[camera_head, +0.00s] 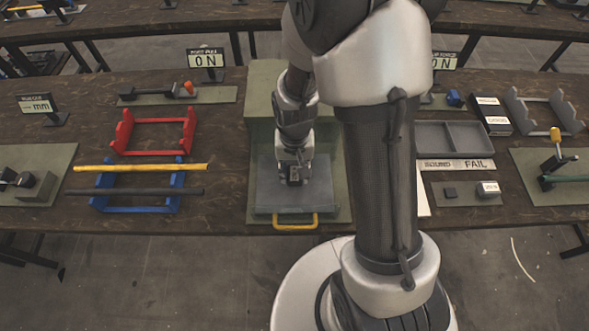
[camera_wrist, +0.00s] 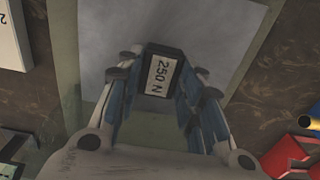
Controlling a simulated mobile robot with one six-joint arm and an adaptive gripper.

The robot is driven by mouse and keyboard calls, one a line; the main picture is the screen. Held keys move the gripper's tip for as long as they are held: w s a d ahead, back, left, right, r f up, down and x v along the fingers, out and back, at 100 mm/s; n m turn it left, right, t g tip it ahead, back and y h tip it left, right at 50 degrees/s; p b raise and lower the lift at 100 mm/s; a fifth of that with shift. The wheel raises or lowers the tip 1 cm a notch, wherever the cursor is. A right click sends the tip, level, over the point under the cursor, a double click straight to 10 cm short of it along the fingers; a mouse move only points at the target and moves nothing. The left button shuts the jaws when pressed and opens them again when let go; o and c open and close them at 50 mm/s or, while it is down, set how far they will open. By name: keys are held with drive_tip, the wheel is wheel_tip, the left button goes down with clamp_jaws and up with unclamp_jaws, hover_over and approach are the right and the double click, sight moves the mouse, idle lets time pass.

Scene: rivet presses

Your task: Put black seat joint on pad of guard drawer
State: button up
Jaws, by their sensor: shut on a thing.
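My gripper (camera_head: 294,176) is shut on a black block with a white label reading 250 N (camera_wrist: 162,76), held between its blue-padded fingers. I cannot tell from the frames whether this block is the black seat joint. It is over the grey plate of the guard drawer (camera_head: 270,197), which has a yellow handle (camera_head: 296,221) at its front. The plate also shows behind the block in the wrist view (camera_wrist: 205,28). I cannot tell whether the block touches the plate. The pad is not clearly distinguishable.
The green press housing (camera_head: 262,105) stands behind the drawer. At left are a red rack (camera_head: 152,134) and a blue rack (camera_head: 150,208) with yellow and dark rods.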

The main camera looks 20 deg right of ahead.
drive_tip(key=o, duration=1)
drive_tip(key=shift+f, duration=0.15)
drive_tip(key=shift+o, duration=0.2)
wheel_tip(320, 180, up, 13)
drive_tip(key=p, duration=0.4)
wheel_tip(320, 180, up, 10)
drive_tip(key=n+t, duration=0.1)
drive_tip(key=t, duration=0.1)
hover_over(294, 174)
drive_tip(key=s, duration=0.4)
drive_tip(key=s+r+n+t, duration=0.2)
drive_tip(key=s+r, duration=0.6)
drive_tip(key=s, duration=0.3)
drive_tip(key=shift+d+n+t, duration=0.15)
drive_tip(key=shift+n+t, duration=0.15)
